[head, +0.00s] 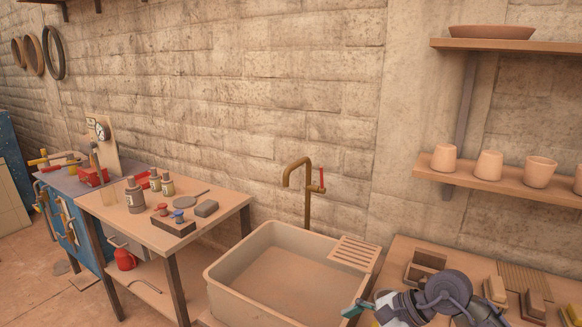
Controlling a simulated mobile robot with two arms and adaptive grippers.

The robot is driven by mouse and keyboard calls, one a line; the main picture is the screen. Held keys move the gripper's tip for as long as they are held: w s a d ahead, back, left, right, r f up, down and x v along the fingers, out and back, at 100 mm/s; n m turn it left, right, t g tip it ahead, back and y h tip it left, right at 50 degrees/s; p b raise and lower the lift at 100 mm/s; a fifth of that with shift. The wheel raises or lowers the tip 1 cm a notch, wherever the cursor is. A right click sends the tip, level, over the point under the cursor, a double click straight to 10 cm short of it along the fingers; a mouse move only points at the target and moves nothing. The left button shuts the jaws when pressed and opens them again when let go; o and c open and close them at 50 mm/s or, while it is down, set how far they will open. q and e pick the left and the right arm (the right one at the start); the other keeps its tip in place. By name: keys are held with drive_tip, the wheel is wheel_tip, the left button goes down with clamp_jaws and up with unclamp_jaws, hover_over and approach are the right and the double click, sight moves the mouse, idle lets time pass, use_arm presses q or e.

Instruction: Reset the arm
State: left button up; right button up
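Part of my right arm (447,290) comes in at the bottom right, in front of the right-hand worktable. Its grey and dark links bend towards the sink. My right gripper (364,311) seems to be at the arm's left end, by the sink's front right corner, where white, teal and yellow parts show. The picture edge cuts it off, and I cannot tell whether it is open or holds anything. My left arm and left gripper are not in view.
A beige sink (222,276) with a brass tap (308,195) stands at the centre. Bottles and small blocks crowd the left table (232,199). Wooden blocks lie on the right worktable (402,252). Cups stand on a wall shelf (510,187) above it. The sink basin looks empty.

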drive_tip(key=s+a+r+m+t+y, duration=0.2)
drive_tip(key=a+r+m+t+y, duration=0.4)
drive_tip(key=a+r+m+y, duration=0.4)
drive_tip(key=w+d+r+m+t+h, duration=0.2)
drive_tip(key=d+r+m+t+h, duration=0.4)
drive_tip(key=m+t, duration=0.55)
drive_tip(key=s+d+f+m+g+h, duration=0.3)
drive_tip(key=d+f+m+h, duration=0.5)
drive_tip(key=m, duration=0.4)
drive_tip(key=s+d+f+m+g+h, duration=0.2)
drive_tip(key=d+f+m+h, duration=0.45)
drive_tip(key=f+m, duration=0.5)
drive_tip(key=s+a+f+m+g+y, duration=0.15)
drive_tip(key=s+f+m+g, duration=0.35)
drive_tip(key=s, duration=0.6)
drive_tip(key=s+a+f+m+g, duration=0.2)
drive_tip(key=s+f+m+g, duration=0.2)
drive_tip(key=s+f+g, duration=0.45)
drive_tip(key=s+f+t, duration=0.1)
drive_tip(key=s+f, duration=0.1)
drive_tip(key=f, duration=1.1)
drive_tip(key=s+f, duration=0.2)
drive_tip(key=f, duration=1.1)
drive_tip(key=s+d+f+n+g, duration=0.1)
drive_tip(key=s+d+f, duration=0.2)
drive_tip(key=s+f, duration=1.1)
drive_tip(key=shift+s, duration=0.8)
